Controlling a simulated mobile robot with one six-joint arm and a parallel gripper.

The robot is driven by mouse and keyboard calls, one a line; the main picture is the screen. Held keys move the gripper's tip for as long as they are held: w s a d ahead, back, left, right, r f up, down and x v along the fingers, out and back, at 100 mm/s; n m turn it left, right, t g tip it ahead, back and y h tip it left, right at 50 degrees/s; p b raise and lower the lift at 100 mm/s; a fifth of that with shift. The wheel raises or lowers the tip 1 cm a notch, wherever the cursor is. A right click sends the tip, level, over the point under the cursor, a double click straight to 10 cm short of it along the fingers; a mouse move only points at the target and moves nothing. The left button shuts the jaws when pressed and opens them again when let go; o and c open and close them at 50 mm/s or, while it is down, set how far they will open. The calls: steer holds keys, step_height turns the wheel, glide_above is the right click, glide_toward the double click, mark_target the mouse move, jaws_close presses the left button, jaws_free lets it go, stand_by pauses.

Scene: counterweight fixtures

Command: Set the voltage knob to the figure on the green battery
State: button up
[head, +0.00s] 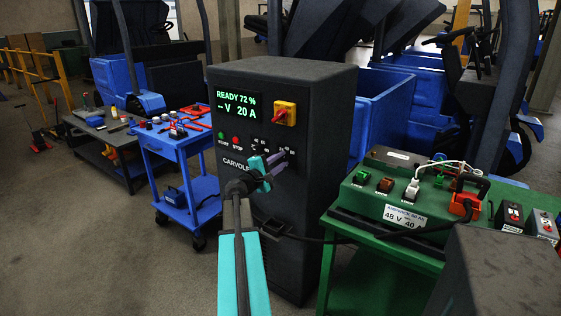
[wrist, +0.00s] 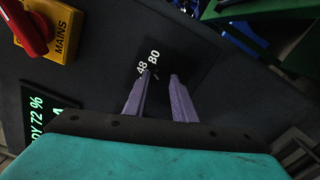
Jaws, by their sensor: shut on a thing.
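The dark charger cabinet (head: 318,100) stands upright in the middle of the head view. Its green display (head: 237,106) reads READY 72 %, a dash before V, and 20 A. My gripper (head: 274,166) is at the lower part of its front panel. In the wrist view my gripper's two purple fingers (wrist: 161,78) are shut on the voltage knob, which they largely hide. Figures 48 and 80 (wrist: 148,62) show just beyond the fingertips. I cannot tell the knob's pointing direction. The green battery (head: 345,200) is at the right; its label (head: 404,217) reads 48 V and 40.
A yellow mains plate with a red switch (head: 285,113) is above the knob. START and STOP buttons sit left of it. A blue tool cart (head: 180,150) stands left of the cabinet. A dark cable runs from the cabinet to the battery. Open floor lies at front left.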

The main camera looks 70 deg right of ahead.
steer(key=n+p, duration=0.1)
steer(key=n, duration=0.4)
steer(key=shift+p, duration=0.4)
steer(key=shift+f, duration=0.1)
steer(key=o, duration=1)
steer(key=shift+o, duration=0.2)
steer(key=b+v, duration=0.1)
steer(key=v, duration=1.2)
steer(key=shift+a+b, duration=0.4)
steer(key=shift+w, duration=0.25)
